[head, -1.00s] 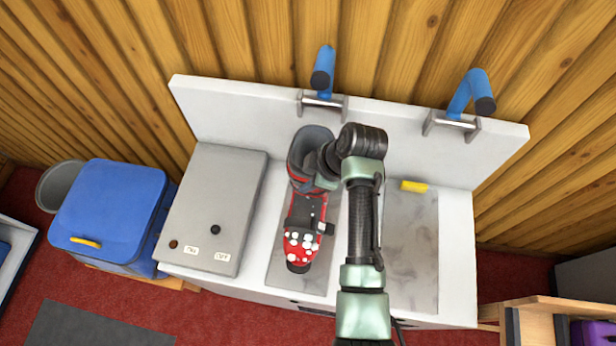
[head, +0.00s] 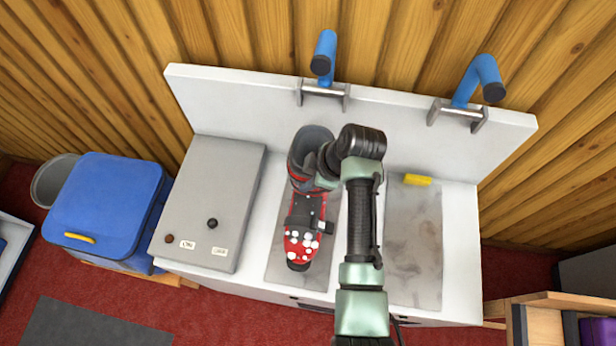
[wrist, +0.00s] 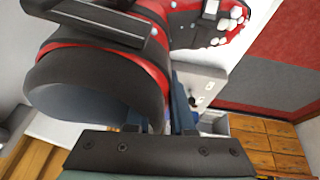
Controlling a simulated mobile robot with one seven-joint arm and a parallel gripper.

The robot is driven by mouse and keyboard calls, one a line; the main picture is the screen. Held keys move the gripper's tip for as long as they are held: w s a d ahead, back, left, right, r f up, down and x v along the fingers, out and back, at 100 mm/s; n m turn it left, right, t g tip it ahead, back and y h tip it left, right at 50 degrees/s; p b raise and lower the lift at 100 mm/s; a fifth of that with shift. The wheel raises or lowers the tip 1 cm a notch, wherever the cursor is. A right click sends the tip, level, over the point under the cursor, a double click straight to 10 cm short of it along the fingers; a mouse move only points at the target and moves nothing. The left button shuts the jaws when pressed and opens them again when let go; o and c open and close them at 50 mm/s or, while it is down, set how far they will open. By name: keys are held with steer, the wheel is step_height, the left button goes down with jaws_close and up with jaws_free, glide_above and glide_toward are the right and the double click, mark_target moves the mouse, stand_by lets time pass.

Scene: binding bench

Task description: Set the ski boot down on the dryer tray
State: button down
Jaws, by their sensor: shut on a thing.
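The ski boot (head: 303,212) is red and black with a grey cuff and white spots on its toe. It is upright over the left grey metal plate (head: 284,265) on the white bench, toe toward the front edge. I cannot tell whether its sole touches the plate. My gripper (head: 326,174) is shut on the boot's cuff at its right side; the arm hides part of the hold. In the wrist view the grey cuff (wrist: 95,85) fills the left, beside my gripper fingers (wrist: 160,118). Neither plate is labelled as the dryer tray.
A second grey plate (head: 413,240) lies at right, with a yellow piece (head: 417,180) at its back. A grey control box (head: 210,205) stands left. Blue pegs (head: 325,55) stick out above the back panel (head: 240,100). A blue bin (head: 105,205) is beside the bench.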

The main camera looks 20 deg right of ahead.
steer(key=shift+w+f, duration=0.1)
steer(key=shift+f, duration=0.05)
stand_by(0.3)
steer(key=c, duration=0.7)
jaws_free()
steer(key=shift+s+f, duration=0.2)
steer(key=shift+f, duration=0.05)
steer(key=b+v, duration=0.1)
steer(key=v, duration=1.2)
steer(key=shift+w+r+b, duration=0.2)
steer(key=shift+b, duration=0.15)
